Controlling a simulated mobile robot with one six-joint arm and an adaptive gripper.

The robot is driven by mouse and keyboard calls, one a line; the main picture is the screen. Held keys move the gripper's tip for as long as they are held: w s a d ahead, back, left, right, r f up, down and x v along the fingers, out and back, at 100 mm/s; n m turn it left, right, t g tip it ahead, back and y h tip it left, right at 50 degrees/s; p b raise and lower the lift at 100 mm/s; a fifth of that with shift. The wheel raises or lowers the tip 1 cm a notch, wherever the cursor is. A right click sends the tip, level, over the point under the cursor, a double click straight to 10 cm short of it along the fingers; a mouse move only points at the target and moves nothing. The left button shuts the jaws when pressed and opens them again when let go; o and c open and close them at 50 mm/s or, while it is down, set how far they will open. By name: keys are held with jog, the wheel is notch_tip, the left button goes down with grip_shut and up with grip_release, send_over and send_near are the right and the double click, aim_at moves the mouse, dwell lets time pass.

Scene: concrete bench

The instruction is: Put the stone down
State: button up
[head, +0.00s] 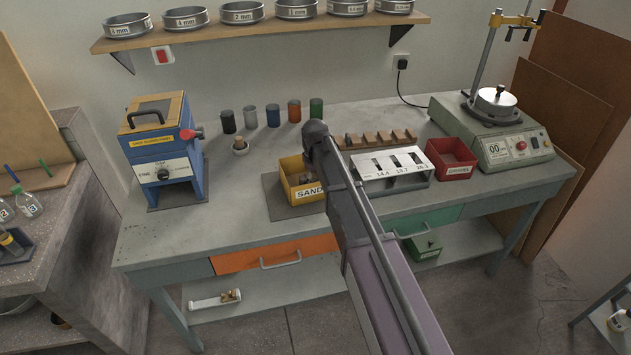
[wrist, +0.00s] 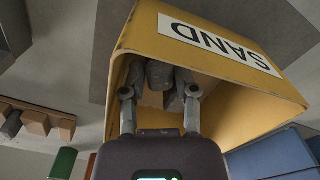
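The yellow bin labelled SAND (head: 306,192) stands on a dark mat on the bench, left of the white numbered rack. In the wrist view its labelled wall (wrist: 270,95) surrounds my fingers. My gripper (wrist: 160,80) reaches down into the bin, with its two fingers drawn in toward each other. A grey stone (wrist: 160,73) shows between the fingertips and appears to touch both. A tan patch shows just below it. Whether the stone rests on the bin's floor is hidden.
A red bin (head: 451,158) stands right of the numbered rack (head: 391,166), with a wooden rack (head: 376,139) behind it. A blue machine (head: 165,150) is at the left. Several coloured cups line the back. The bench front between machine and mat is clear.

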jog(key=shift+r, duration=0.2)
dwell(0.3)
notch_tip(320, 180, up, 12)
jog(key=p, duration=1.2)
dwell(0.9)
jog(key=s+d+m, duration=0.8)
jog(key=s+d, duration=1.1)
jog(key=s, duration=0.5)
jog(key=shift+d+m, duration=0.2)
jog(key=shift+m, duration=0.1)
